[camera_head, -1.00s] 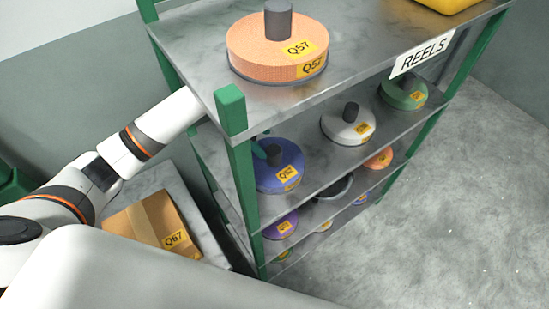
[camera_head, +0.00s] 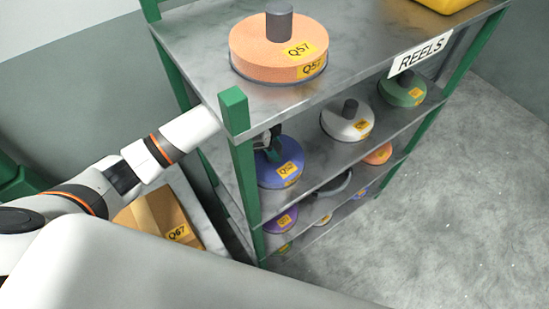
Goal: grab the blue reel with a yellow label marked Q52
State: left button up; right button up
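The blue reel (camera_head: 270,173) lies flat on the second shelf, near the green post at the shelf's left end. Its yellow label (camera_head: 287,171) faces front, but the print is too small to read surely. My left arm comes in from the left and passes behind the post under the top shelf. My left gripper (camera_head: 268,145) is at the top of the blue reel, around or beside its spindle, which is mostly hidden. The fingers are partly hidden, so their opening and any contact are unclear. My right gripper is not in view.
An orange reel marked Q57 (camera_head: 265,50) sits on the top shelf above. A white reel (camera_head: 340,125) and a green reel (camera_head: 402,90) share the blue reel's shelf. The green post (camera_head: 245,170) stands close to my arm. A cardboard box marked Q67 (camera_head: 155,217) is at lower left.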

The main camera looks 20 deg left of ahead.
pick_arm(q)
grip_shut()
jog(key=shift+r, duration=0.1)
